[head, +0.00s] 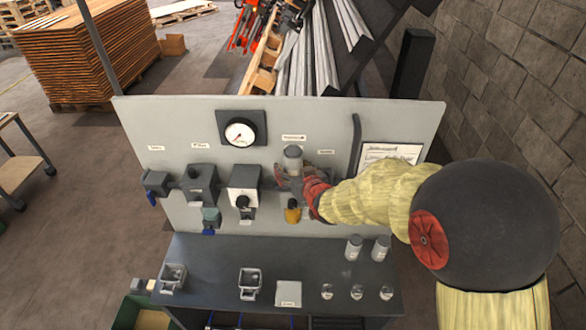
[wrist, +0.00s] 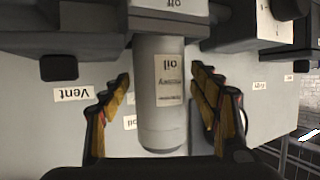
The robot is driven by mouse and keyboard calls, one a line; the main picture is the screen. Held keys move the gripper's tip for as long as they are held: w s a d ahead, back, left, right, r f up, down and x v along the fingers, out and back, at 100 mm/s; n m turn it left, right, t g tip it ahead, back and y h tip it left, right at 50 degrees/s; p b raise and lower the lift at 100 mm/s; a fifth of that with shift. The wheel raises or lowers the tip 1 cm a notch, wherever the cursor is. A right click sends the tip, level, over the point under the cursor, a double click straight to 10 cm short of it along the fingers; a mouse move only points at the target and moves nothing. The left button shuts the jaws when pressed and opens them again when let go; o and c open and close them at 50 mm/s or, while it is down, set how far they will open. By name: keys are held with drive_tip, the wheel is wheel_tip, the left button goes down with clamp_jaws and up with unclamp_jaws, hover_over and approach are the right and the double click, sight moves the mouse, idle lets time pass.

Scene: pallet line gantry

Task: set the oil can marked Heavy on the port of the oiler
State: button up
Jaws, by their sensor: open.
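A grey cylindrical oil can (head: 293,158) stands upright on the oiler (head: 291,183) on the panel. In the wrist view, which is upside down, the can (wrist: 160,100) meets a wider grey collar (wrist: 168,48). Its label shows "oil"; the smaller print is too blurred to read, so I cannot tell whether it says Heavy. My gripper (head: 303,178) is at the oiler in the head view. In the wrist view my gripper (wrist: 160,105) is open, its fingers on both sides of the can with gaps visible. My gripper partly hides the oiler in the head view.
Two similar grey cans (head: 353,247) (head: 380,248) stand on the dark bench (head: 215,255), labels unreadable. Small clear cups, a grey plate (head: 288,293) and metal holders are at its front. A gauge (head: 240,132) and valve blocks line the panel. The bench's middle is clear.

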drive_tip(key=shift+r, duration=0.2)
drive_tip(key=b+v, duration=0.1)
drive_tip(key=v, duration=1.1)
drive_tip(key=s+d+r+m+g+h, duration=0.2)
drive_tip(key=s+d+r+h, duration=0.2)
drive_tip(key=s+d, duration=0.5)
drive_tip(key=s+d+m+g, duration=0.1)
drive_tip(key=s+d+g, duration=0.1)
drive_tip(key=s, duration=0.7)
drive_tip(key=s+d+r+m+g, duration=0.1)
drive_tip(key=s+d+g, duration=0.2)
drive_tip(key=s, duration=0.6)
drive_tip(key=shift+s+d+r+h, duration=0.35)
drive_tip(key=shift+d+h, duration=0.05)
drive_tip(key=shift+d, duration=0.35)
